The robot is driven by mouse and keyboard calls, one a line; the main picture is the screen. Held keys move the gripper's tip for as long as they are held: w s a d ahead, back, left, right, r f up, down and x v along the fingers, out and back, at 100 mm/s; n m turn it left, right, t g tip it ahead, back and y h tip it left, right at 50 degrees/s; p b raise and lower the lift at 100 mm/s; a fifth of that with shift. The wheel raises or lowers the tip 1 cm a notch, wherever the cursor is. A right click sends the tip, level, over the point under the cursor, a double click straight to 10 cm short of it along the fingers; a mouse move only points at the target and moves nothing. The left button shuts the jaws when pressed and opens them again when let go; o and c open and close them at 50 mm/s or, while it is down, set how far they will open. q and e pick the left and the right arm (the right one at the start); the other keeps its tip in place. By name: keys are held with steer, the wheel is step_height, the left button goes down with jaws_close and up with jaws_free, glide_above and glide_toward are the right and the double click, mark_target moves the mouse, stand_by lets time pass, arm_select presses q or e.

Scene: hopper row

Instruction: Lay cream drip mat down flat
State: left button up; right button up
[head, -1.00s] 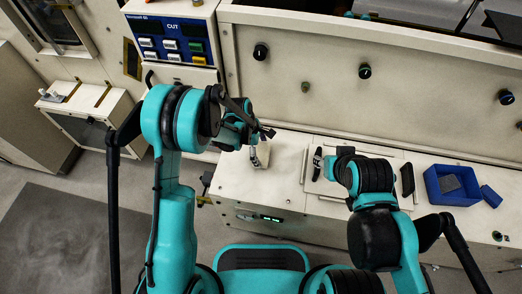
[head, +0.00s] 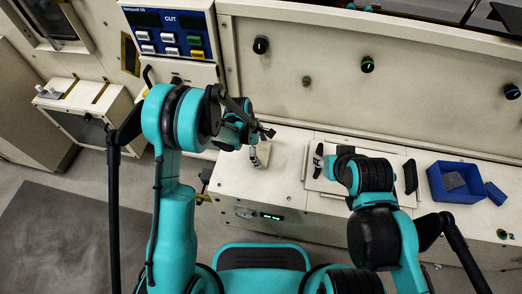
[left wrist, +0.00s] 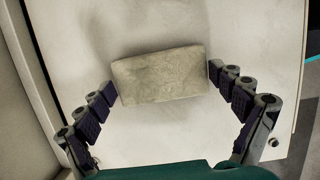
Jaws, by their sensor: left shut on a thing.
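The cream drip mat (left wrist: 160,77) is a pale, mottled rectangular piece between the fingertips of my left gripper (left wrist: 161,80) in the left wrist view. The fingers close on its two short ends. In the head view the mat (head: 264,154) shows small and partly hidden below my left gripper (head: 259,140), over the left part of the cream counter (head: 240,182). The mat looks about level with the pale surface; I cannot tell whether it touches it. My right gripper (head: 325,163) is mostly hidden behind its own arm, and its opening is unclear.
A blue bin (head: 437,184) with a grey piece in it stands at the right of the counter, a small blue block (head: 495,193) beside it. A cream wall panel with knobs (head: 367,66) rises behind. A button panel (head: 170,32) is at the upper left. The counter around the mat looks clear.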

arm_select(q)
steer(key=o, duration=0.7)
steer(key=v, duration=1.2)
steer(key=shift+r, duration=0.1)
steer(key=s+a+r+m+t+y, duration=0.1)
steer(key=s+a+r+m+t, duration=0.2)
steer(key=s+a+r+m, duration=0.3)
steer(key=s+a+r+m+t+y, duration=0.2)
steer(key=s+a+r+m+t, duration=0.2)
steer(key=s+a+r+m, duration=0.3)
steer(key=s+a+m, duration=0.1)
steer(key=s+m, duration=0.2)
steer(key=s, duration=0.2)
